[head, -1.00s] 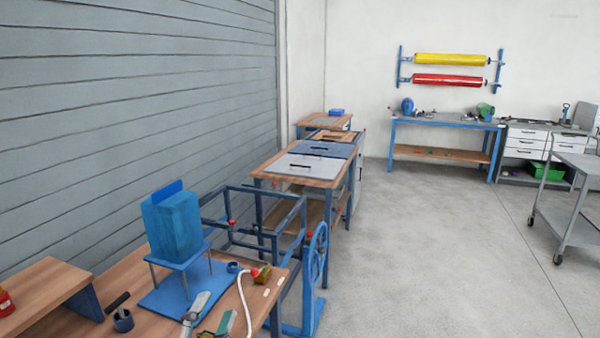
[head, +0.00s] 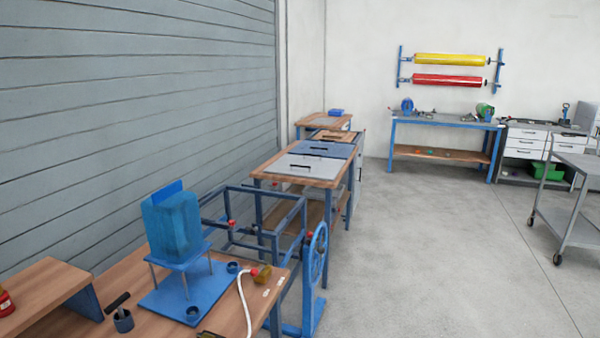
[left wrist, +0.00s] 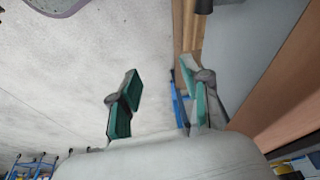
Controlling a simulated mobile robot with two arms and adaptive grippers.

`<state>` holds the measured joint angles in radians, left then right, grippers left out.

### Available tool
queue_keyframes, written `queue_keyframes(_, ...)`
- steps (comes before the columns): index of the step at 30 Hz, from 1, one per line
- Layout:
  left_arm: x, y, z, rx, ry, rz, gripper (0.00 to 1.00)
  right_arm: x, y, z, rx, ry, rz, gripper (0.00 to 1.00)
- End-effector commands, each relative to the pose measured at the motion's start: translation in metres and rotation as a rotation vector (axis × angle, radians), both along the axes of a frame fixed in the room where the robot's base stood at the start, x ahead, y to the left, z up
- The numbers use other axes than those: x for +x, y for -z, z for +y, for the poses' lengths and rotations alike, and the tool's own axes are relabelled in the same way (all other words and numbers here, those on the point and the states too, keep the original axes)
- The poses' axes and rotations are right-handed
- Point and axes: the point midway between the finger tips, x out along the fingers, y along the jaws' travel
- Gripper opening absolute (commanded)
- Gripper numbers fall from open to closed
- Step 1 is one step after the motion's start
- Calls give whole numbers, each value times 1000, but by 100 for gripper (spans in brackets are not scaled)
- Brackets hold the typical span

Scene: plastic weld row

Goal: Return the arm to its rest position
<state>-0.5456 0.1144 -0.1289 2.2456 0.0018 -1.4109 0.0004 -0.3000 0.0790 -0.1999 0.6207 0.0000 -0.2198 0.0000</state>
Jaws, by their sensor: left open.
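My left gripper (left wrist: 160,98) shows in the left wrist view, with its two green-padded fingers apart and nothing between them. It is outside the head view, and I cannot see my right gripper. In the head view, the wooden workbench (head: 75,318) at the lower left holds a blue fixture plate (head: 165,303). A blue block (head: 172,226) stands on the raised stand there. A white hose with a brass-coloured end (head: 262,273) lies near the bench's right edge.
A blue frame with a handwheel (head: 317,262) stands just beyond the workbench. A wooden shelf (head: 40,290) and a dark-handled tool in a cup (head: 122,319) are at the left. A grey cart (head: 572,190) stands far right. The middle floor (head: 430,260) is clear.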

Motion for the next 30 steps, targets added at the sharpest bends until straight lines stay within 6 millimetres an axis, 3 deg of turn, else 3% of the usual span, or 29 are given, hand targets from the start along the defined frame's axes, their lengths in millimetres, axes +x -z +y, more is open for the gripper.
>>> queue_keyframes(7, -1, 98, -1, 4, 7, 44, 48, 0, 0, 1, 1, 0, 0, 40)
queue_keyframes(11, -15, 162, 0, 7, 12, 71, 48, 0, 0, 1, 1, 0, 1, 40)
queue_keyframes(14, -37, 214, 3, 10, 17, 97, 48, 0, 0, 1, 1, 1, 1, 40)
queue_keyframes(18, -83, 279, 10, 14, 26, 132, 48, -1, 0, 1, 1, 0, 1, 40)
queue_keyframes(21, -119, 314, 17, 17, 30, 154, 48, -1, 0, 1, 1, 0, 1, 40)
queue_keyframes(24, -152, 336, 23, 21, 35, 170, 48, -1, 0, 0, 1, 0, 1, 40)
queue_keyframes(30, -189, 353, 31, 24, 41, 185, 48, -1, 0, 0, 1, 0, 1, 40)
